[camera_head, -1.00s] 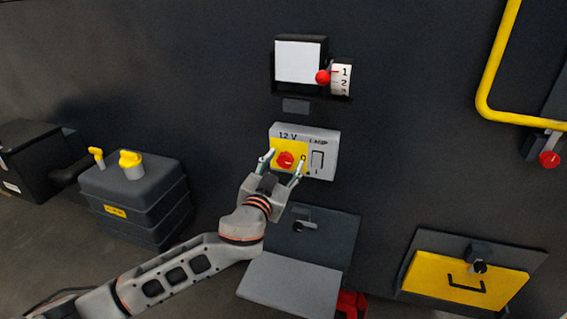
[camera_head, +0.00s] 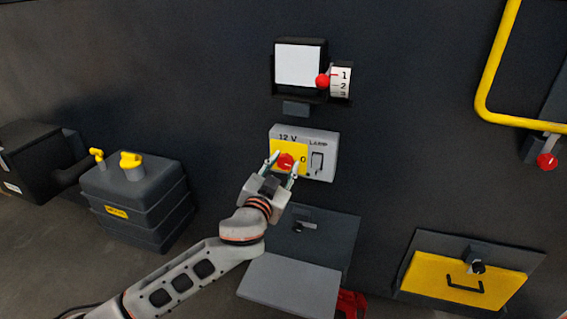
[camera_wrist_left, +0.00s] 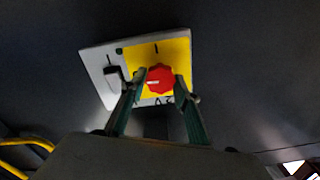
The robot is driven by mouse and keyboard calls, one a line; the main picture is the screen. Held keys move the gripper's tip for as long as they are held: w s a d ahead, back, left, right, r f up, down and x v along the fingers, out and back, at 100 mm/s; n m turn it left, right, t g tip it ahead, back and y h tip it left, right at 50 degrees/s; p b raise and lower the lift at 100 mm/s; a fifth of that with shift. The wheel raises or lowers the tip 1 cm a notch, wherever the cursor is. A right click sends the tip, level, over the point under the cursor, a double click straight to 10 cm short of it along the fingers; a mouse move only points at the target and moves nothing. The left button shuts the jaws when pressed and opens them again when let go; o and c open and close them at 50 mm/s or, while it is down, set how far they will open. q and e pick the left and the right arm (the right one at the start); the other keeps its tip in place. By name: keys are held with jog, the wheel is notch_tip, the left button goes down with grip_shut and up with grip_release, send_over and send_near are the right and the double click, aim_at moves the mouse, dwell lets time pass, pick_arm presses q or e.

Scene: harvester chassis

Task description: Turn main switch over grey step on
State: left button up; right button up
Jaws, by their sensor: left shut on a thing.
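The main switch is a red knob (camera_head: 286,161) on a yellow plate, on a grey panel (camera_head: 325,145) marked "12 V" and "LAMP". The panel is on the dark wall above the grey step (camera_head: 290,284). My left gripper (camera_head: 281,165) has a finger on each side of the knob and is shut on it. In the left wrist view the red knob (camera_wrist_left: 160,79) sits between the two fingertips. The white mark on the knob is small, and I cannot tell its exact setting. A "0" shows on the plate to the knob's right. My right gripper is not in view.
A lamp rocker switch (camera_head: 317,160) sits right of the knob. Above are a white-faced box (camera_head: 299,65) and a numbered dial with a red-tipped lever (camera_head: 323,81).

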pick_arm(q)
jog(key=shift+m+p, duration=0.7)
jog(key=shift+m, duration=0.8)
jog(key=shift+m+p, duration=0.65)
jog(key=shift+m, duration=0.25)
jog(key=shift+f+m, duration=0.1)
jog(key=shift+m, duration=0.8)
jog(key=m, duration=0.5)
jog(key=shift+d+m, duration=0.1)
jog(key=shift+m, duration=0.2)
jog(key=m, duration=0.3)
jog(key=shift+f, duration=0.1)
jog(key=shift+m, duration=0.8)
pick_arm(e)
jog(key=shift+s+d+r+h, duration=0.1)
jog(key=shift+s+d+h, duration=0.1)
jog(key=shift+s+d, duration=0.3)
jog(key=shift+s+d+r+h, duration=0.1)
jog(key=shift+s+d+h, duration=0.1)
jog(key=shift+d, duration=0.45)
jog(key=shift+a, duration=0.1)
